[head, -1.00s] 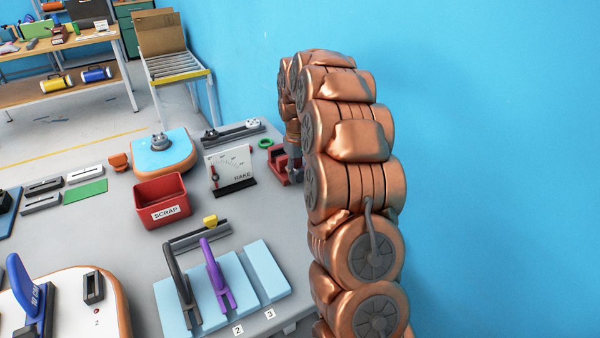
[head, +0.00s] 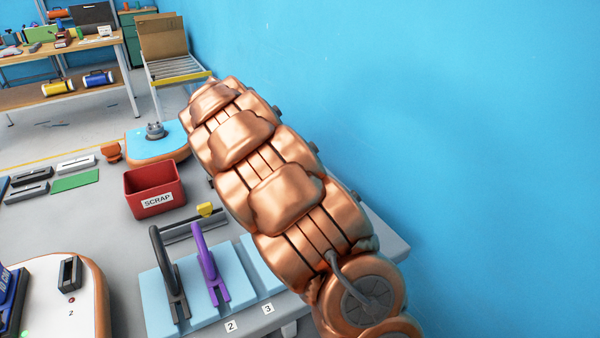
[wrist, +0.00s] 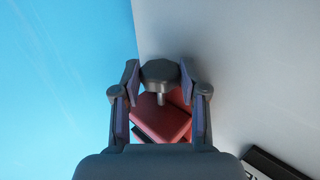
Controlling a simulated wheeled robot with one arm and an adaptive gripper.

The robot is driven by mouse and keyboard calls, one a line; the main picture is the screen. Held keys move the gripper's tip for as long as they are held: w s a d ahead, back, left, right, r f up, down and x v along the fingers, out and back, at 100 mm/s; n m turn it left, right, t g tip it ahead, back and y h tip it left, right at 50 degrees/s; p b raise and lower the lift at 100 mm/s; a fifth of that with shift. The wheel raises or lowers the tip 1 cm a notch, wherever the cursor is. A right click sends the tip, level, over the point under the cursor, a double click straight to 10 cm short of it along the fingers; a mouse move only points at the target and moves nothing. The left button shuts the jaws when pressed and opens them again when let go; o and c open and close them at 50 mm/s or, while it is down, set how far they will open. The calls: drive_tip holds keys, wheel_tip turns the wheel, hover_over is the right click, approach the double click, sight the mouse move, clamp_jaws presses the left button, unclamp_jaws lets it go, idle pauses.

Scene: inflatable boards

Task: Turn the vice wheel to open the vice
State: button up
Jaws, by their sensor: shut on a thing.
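In the wrist view the red vice (wrist: 166,118) stands below my gripper (wrist: 160,76), close to the blue wall. Its dark grey vice wheel (wrist: 160,70) sits between my two fingertips, which are shut on its sides. A short grey shaft runs from the wheel toward the red body. The lower part of the vice is partly covered by my gripper's fingers and palm. In the head view my copper arm hides the vice, the wheel and my gripper. How far the vice jaws are apart cannot be told.
The blue wall (head: 480,130) rises close on the right. In the head view a red SCRAP bin (head: 154,190), a light blue rack (head: 195,290) with black and purple handled tools, and a blue-topped board (head: 155,146) stand left of my arm on the grey table.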

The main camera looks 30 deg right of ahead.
drive_tip(key=h+b, duration=0.4)
drive_tip(key=shift+w+a+f, duration=0.1)
drive_tip(key=shift+a+f, duration=0.1)
drive_tip(key=shift+f, duration=0.2)
drive_tip(key=shift+h+b, duration=0.8)
drive_tip(key=shift+r, duration=0.1)
drive_tip(key=o, duration=1.1)
drive_tip(key=shift+a, duration=0.15)
drive_tip(key=shift+v, duration=3.9)
